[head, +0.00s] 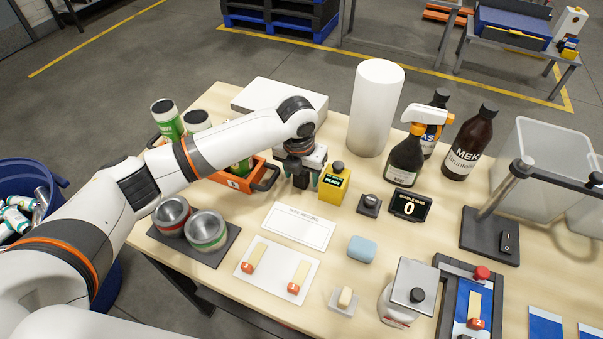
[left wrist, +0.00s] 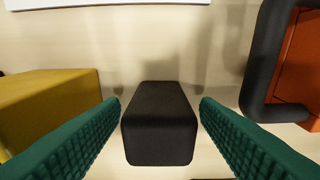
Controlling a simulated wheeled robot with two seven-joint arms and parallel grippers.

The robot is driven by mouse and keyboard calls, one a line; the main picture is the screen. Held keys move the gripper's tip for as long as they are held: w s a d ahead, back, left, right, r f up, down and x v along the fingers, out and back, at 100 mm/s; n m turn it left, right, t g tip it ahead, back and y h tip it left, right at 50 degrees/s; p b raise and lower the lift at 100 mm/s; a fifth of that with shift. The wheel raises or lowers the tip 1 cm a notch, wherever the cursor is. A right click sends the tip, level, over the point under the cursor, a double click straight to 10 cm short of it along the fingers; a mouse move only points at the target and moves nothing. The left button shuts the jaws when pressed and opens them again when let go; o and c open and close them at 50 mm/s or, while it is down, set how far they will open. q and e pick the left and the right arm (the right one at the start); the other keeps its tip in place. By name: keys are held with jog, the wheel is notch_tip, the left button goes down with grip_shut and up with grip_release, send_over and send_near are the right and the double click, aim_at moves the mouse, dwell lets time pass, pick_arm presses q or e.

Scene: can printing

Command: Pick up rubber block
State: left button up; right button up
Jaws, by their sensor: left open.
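The rubber block (left wrist: 158,125) is black with rounded edges and stands on the table in the left wrist view. My left gripper (head: 298,184) is open, with its green ribbed fingers on either side of the block and a small gap visible on each side. In the head view the gripper is low over the table, between the orange crate and a yellow bottle, and largely hides the block. My right gripper is not in view.
The yellow bottle (head: 333,187) stands close to the right of my left gripper. The orange crate (head: 236,180) with its dark handle is close on the left. A white card (head: 298,227) lies in front. A white roll (head: 375,108) stands behind.

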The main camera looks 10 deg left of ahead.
pick_arm(q)
jog(key=shift+f, duration=0.3)
jog(key=c, duration=1.1)
jog(key=shift+o, duration=0.2)
jog(key=shift+r, duration=0.1)
